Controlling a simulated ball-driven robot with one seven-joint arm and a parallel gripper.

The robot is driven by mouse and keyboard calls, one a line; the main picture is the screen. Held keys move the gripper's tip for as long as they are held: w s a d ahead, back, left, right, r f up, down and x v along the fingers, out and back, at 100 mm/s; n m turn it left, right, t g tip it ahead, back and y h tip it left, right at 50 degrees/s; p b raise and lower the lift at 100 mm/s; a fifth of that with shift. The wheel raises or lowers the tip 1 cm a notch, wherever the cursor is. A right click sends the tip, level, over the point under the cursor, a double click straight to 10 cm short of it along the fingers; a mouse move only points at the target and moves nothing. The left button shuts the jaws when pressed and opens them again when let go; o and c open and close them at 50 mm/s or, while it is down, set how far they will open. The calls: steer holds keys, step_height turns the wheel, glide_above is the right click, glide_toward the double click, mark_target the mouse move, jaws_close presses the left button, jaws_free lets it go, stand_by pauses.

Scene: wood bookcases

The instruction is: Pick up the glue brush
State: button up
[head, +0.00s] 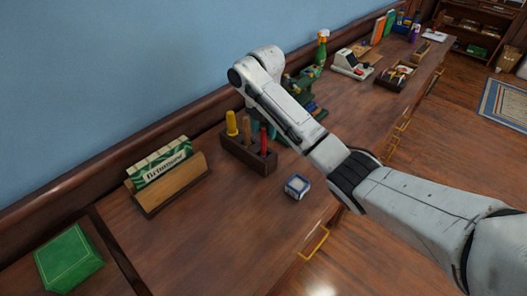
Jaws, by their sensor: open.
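A dark wooden tool holder (237,153) stands on the long wooden counter, just left of my arm. Upright in it are a yellow-handled tool (231,123), a brown wooden-handled tool (247,128) and a red-handled tool (263,142). Their lower ends are hidden in the holder, so I cannot tell which is the glue brush. My white arm reaches from the lower right up over the counter, its far joint above and behind the holder. My gripper cannot be made out; the arm seems to hide it.
A small blue-and-white box (297,186) lies in front of the holder. A card stand (172,184) and green box (68,258) are at left. Green machinery (303,84), a spray bottle (322,47) and a tray (393,77) stand farther back.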

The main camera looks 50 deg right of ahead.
mark_target(264, 139)
steer(key=shift+w+f+p, duration=0.1)
steer(key=shift+f+p, duration=0.35)
steer(key=shift+f, duration=1.95)
steer(key=shift+c, duration=0.4)
jaws_close()
